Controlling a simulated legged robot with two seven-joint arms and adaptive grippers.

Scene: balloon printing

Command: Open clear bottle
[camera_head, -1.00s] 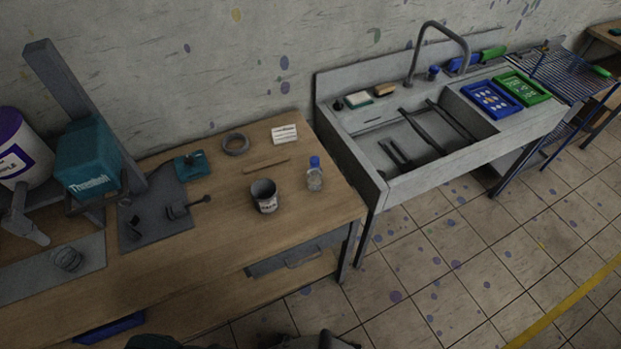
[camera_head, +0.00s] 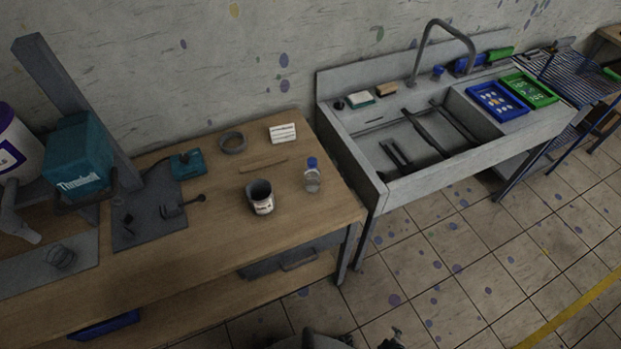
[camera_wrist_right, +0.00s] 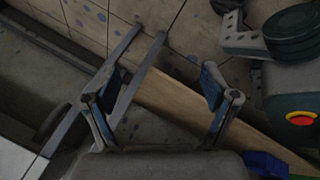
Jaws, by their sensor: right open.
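The clear bottle (camera_head: 312,181) stands upright near the right end of the wooden table, with its blue cap (camera_head: 312,163) on top. My right gripper (camera_wrist_right: 163,75) shows in the right wrist view, with its two blue-padded fingers spread apart and nothing between them. The bottle is not visible in that view. Dark parts of my own body show at the bottom edge of the head view, well below the bottle and off the table top. My left gripper is not in view.
A dark ring (camera_head: 232,142), a white card (camera_head: 282,133) and a wooden stick (camera_head: 263,164) lie behind. The sink (camera_head: 385,192) adjoins the table on the right. The front right table top is clear.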

